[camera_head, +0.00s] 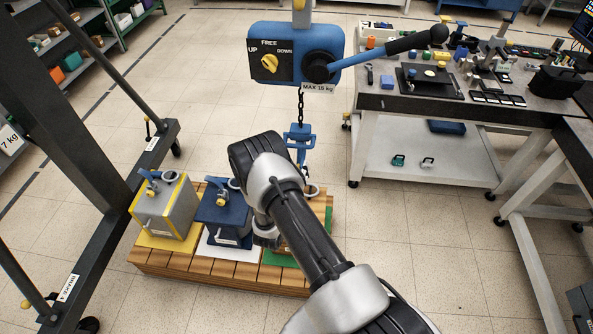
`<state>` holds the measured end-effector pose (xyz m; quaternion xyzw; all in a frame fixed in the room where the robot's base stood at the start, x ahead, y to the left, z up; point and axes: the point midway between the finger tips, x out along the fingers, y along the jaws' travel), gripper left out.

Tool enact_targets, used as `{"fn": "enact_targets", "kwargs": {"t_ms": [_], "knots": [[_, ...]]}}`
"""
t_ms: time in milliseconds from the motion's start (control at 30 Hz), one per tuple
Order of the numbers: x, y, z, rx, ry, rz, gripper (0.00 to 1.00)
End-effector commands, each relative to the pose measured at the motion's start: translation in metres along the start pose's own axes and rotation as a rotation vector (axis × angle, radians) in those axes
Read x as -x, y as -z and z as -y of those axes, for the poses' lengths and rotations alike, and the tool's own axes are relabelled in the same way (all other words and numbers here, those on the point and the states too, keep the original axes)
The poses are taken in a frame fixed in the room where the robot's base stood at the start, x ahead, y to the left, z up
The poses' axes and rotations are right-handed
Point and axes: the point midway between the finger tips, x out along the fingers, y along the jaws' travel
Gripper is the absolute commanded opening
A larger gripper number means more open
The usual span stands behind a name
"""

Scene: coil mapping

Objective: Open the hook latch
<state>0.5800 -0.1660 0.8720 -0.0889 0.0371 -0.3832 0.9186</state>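The blue hook (300,136) hangs on a dark chain (301,104) under the blue hoist box. Its lower part runs down behind my arm's right edge, near a metal ring (312,191). I cannot make out the hook's latch or tell whether it is open. My arm reaches up from the bottom right, with its bent joint just left of the hook. My gripper's fingers do not show and appear hidden behind the arm. I cannot tell whether they touch the hook.
The hoist box (276,90) has a yellow knob and a black-handled lever. A wooden pallet (190,266) holds a grey-yellow block (168,208), a blue block (218,225) and a mostly hidden third. A dark frame (62,130) stands left, a workbench (450,103) right.

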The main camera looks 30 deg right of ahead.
Motion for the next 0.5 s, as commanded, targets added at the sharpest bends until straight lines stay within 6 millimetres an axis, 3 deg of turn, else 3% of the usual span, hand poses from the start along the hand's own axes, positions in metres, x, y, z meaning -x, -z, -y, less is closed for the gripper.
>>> {"fn": "enact_targets", "kwargs": {"t_ms": [500], "knots": [[0.0003, 0.0003, 0.0005, 0.0, 0.001, 0.0, 0.0]]}}
